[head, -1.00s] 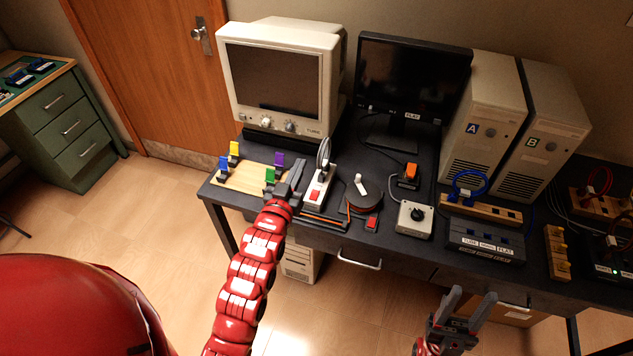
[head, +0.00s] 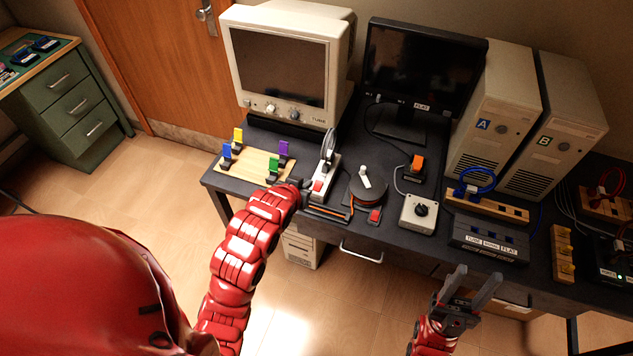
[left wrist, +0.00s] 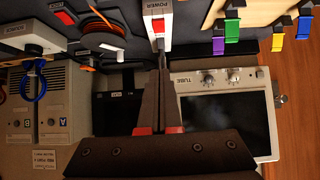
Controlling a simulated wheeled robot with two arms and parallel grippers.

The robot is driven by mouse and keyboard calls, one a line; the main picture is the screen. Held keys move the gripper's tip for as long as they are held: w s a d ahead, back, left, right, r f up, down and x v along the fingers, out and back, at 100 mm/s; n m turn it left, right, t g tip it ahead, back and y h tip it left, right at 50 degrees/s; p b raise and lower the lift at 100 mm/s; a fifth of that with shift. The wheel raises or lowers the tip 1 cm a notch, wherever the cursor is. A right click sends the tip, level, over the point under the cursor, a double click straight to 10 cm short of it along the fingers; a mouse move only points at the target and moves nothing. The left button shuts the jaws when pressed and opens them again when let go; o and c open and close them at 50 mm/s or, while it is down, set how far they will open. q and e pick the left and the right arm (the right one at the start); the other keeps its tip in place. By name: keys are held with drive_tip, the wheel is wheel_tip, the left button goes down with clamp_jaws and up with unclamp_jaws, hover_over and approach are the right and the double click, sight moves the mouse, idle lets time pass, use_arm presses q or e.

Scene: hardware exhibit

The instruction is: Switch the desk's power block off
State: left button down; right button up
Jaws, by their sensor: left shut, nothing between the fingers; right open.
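The power block (head: 331,163) is a white strip on the desk's front part, with a red switch (head: 318,186) at its near end. My right gripper (head: 469,289) is open and empty, in front of the desk.
A wooden board with coloured clips (head: 245,168) lies left of the block. A round dark reel (head: 368,191) and a grey dial box (head: 419,210) stand to its right. The tube monitor (head: 283,65), flat monitor (head: 422,75) and towers A (head: 494,110) and B (head: 550,130) stand behind.

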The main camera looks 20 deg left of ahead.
use_arm(q)
drive_tip(key=b+x, duration=0.1)
drive_tip(key=x, duration=0.2)
drive_tip(key=p, duration=0.3)
hover_over(317, 190)
drive_tip(key=f, duration=0.3)
drive_tip(key=shift+s+f, duration=0.2)
drive_tip(key=shift+f, duration=0.2)
drive_tip(key=f, duration=0.1)
drive_tip(key=f+p, duration=0.2)
drive_tip(key=shift+w, duration=0.25)
drive_tip(key=shift+f, duration=0.7)
drive_tip(key=shift+w, duration=0.1)
drive_tip(key=shift+f, duration=0.1)
